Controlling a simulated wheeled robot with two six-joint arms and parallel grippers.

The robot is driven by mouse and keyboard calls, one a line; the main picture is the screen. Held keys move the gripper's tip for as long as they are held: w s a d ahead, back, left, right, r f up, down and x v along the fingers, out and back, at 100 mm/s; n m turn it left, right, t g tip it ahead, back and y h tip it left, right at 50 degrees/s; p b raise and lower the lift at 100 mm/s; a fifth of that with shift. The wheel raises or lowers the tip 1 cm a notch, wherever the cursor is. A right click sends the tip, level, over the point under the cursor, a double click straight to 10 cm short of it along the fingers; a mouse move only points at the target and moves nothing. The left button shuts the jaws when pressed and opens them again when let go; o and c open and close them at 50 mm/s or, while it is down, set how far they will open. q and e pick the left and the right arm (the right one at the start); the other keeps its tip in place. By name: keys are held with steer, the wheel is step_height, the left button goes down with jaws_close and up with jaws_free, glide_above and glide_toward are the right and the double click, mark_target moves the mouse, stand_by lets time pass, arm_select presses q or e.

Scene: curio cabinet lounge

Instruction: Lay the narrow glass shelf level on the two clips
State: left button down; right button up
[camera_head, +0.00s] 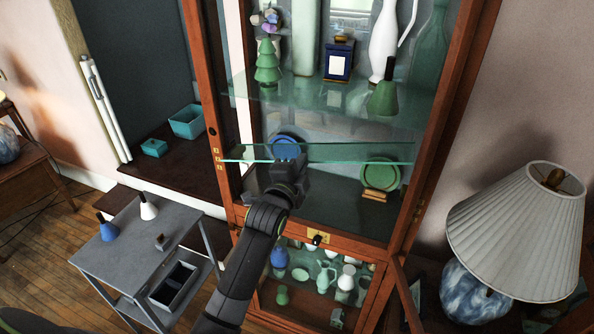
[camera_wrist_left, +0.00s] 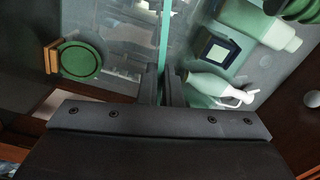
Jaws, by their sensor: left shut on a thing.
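The narrow glass shelf (camera_head: 350,153) is a clear, green-edged strip across the open front of the wooden cabinet, below the upper glass shelf. It looks roughly level in the head view. My left gripper (camera_head: 288,156) is shut on the glass shelf at its front edge, left of its middle. In the left wrist view the glass shelf (camera_wrist_left: 165,32) shows edge-on as a thin teal strip between the fingers (camera_wrist_left: 163,88). I cannot make out the two clips or whether the ends rest on anything. My right gripper is not in view.
A green plate (camera_head: 380,173) on a wooden stand and a blue plate (camera_head: 285,145) stand behind the shelf. A green vase (camera_head: 384,98) and a blue box (camera_head: 338,62) stand above. A lamp (camera_head: 520,230) is at right, a grey cart (camera_head: 135,250) at left.

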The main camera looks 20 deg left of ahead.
arm_select(q)
steer(key=shift+w+d+r+b, duration=0.15)
steer(key=shift+w+b, duration=0.5)
steer(key=shift+w, duration=1.3)
step_height(320, 180, down, 8)
steer(key=w+m+b, duration=0.2)
steer(key=m+b, duration=0.1)
steer(key=b, duration=0.1)
steer(key=shift+d+r, duration=0.25)
steer(key=shift+d, duration=0.05)
steer(key=shift+s, duration=0.1)
steer(key=shift+f, duration=0.3)
